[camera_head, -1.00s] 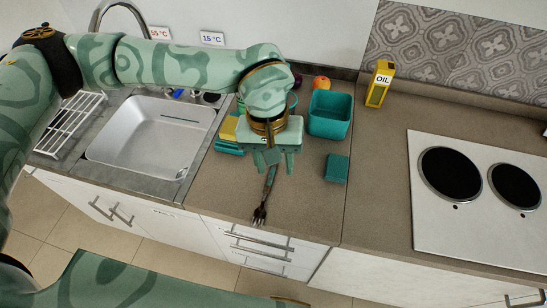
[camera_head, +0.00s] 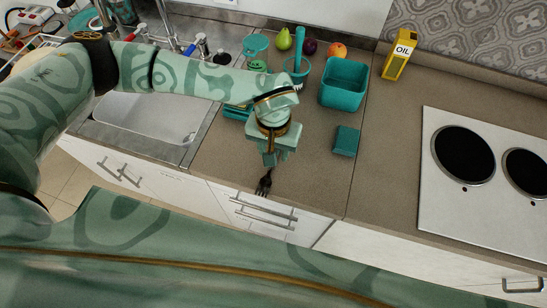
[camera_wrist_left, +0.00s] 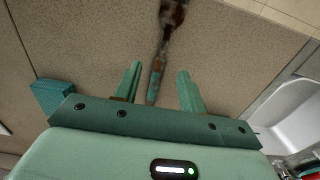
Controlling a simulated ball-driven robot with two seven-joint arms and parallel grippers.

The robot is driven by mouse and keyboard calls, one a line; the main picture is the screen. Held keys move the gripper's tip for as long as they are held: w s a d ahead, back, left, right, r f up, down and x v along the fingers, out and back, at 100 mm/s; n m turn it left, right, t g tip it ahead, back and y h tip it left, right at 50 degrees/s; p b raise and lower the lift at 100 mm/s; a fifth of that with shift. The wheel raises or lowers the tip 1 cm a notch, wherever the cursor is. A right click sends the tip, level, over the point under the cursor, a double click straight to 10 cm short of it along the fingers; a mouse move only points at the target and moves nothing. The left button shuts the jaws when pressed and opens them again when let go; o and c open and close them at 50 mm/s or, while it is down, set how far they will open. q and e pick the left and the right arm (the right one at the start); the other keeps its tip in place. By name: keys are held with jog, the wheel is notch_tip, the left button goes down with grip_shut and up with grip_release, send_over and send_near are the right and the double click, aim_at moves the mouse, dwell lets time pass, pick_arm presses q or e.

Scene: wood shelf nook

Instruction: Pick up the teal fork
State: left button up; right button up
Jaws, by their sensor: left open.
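The teal fork (camera_head: 264,183) lies on the brown counter near its front edge. In the head view its dark tines show just below my left gripper (camera_head: 270,160), and its handle is hidden behind the gripper. In the left wrist view the fork's teal handle (camera_wrist_left: 155,83) points toward my left gripper (camera_wrist_left: 157,88), between the lines of its two fingers. The fingers are apart and empty, one on each side of the handle end. I cannot tell how high they are above the counter. My right gripper is not in view.
A teal bin (camera_head: 343,84) and teal block (camera_head: 346,140) stand right of the gripper, with a yellow oil carton (camera_head: 398,54) behind. Sink left (camera_head: 150,118), hob right (camera_head: 485,180).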

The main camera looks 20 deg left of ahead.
pick_arm(q)
notch_tip(320, 180, down, 3)
jog(key=shift+r, duration=0.2)
grip_shut()
jog(key=shift+r, duration=0.15)
